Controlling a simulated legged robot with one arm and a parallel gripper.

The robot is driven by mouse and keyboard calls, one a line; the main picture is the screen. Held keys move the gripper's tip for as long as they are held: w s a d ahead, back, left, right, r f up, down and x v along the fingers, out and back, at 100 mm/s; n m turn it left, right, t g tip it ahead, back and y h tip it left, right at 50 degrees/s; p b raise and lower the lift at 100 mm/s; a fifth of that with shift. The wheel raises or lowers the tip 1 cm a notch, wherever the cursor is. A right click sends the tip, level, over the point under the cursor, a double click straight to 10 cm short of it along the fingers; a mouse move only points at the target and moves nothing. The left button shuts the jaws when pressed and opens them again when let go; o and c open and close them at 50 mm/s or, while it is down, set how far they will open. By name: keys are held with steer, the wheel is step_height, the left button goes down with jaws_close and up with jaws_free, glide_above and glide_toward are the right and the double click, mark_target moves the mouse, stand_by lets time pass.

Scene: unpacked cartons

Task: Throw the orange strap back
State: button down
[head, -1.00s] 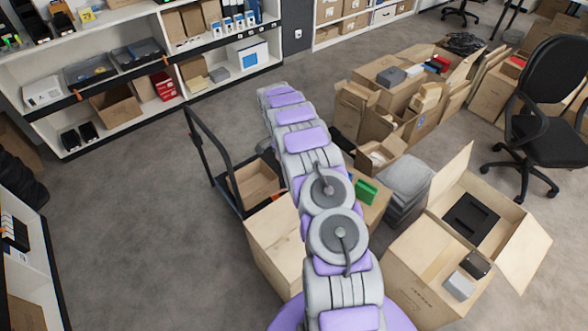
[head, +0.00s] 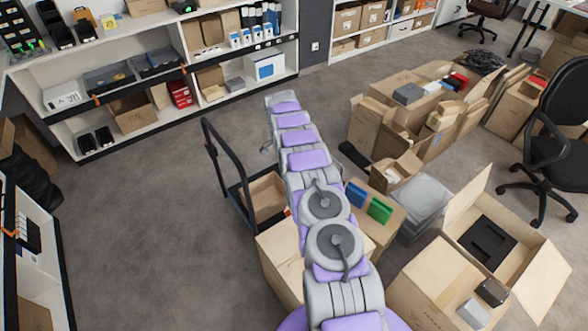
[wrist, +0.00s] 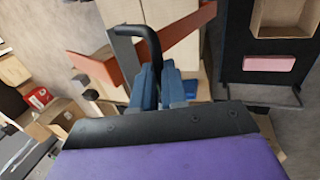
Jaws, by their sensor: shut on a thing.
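The orange strap (wrist: 186,34) runs slantwise across the upper part of the wrist view, from lower left to upper right, over pale carton surfaces. In the head view my arm hides the gripper. A small orange patch (head: 287,212) shows beside the arm near the carton; I cannot tell if it is the strap.
A black cart (head: 218,160) carrying an open box (head: 264,197) stands left of my arm. Cartons (head: 430,285) crowd the right, with a green box (head: 380,210) nearby. Shelves (head: 180,125) line the back. The floor (head: 130,220) at left is clear.

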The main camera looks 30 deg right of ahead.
steer(key=shift+s+a+f, duration=0.2)
steer(key=shift+a+f, duration=0.05)
steer(key=shift+f, duration=0.25)
steer(key=c, duration=1.6)
jaws_free()
steer(key=shift+o, duration=0.8)
steer(key=shift+w+f, duration=0.2)
steer(key=shift+w, duration=0.05)
steer(key=shift+o, duration=1.4)
steer(key=shift+w+d+r, duration=0.1)
steer(key=shift+r, duration=0.1)
steer(key=shift+d+r, duration=0.1)
steer(key=shift+r, duration=0.05)
steer(key=p+v, duration=0.1)
steer(key=v, duration=0.6)
steer(key=shift+p, duration=0.35)
steer(key=shift+w+r, duration=0.1)
steer(key=shift+w, duration=0.05)
